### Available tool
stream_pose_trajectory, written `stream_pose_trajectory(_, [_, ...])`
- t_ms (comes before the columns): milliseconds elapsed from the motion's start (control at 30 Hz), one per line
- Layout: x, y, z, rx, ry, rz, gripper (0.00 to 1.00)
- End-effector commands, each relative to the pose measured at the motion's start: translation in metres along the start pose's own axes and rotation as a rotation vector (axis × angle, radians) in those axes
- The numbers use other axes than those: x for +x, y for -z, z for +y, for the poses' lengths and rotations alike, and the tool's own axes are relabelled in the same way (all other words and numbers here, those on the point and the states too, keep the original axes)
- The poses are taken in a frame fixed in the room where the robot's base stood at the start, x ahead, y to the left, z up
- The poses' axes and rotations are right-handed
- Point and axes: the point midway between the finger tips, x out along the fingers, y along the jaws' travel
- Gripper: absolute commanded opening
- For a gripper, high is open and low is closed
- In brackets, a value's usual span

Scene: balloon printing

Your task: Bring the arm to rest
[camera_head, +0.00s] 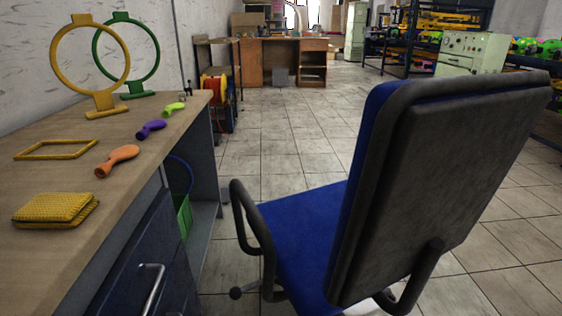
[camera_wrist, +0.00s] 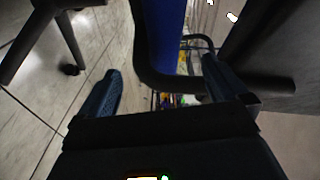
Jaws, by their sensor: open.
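My gripper (camera_wrist: 162,84) shows in the wrist view with its two dark fingers spread wide apart. It is open, and nothing is held between the fingers. Beyond it are part of a blue and black chair (camera_wrist: 158,40) and the tiled floor (camera_wrist: 38,110). My arm and gripper do not show in the head view.
A blue office chair (camera_head: 440,170) stands right of the wooden desk (camera_head: 45,155). Floor behind the chair is clear.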

Motion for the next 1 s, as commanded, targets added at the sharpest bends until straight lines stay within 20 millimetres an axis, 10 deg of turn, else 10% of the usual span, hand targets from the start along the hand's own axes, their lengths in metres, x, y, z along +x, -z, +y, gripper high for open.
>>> stream_pose_trajectory(267, [-0.127, 0.011, -0.012, -0.393, -0.049, -0.058, 1.00])
stream_pose_trajectory(600, [-0.256, 0.023, -0.075, -0.860, -0.085, -0.147, 1.00])
stream_pose_trajectory(1000, [-0.338, 0.034, -0.167, -1.283, -0.096, -0.240, 1.00])
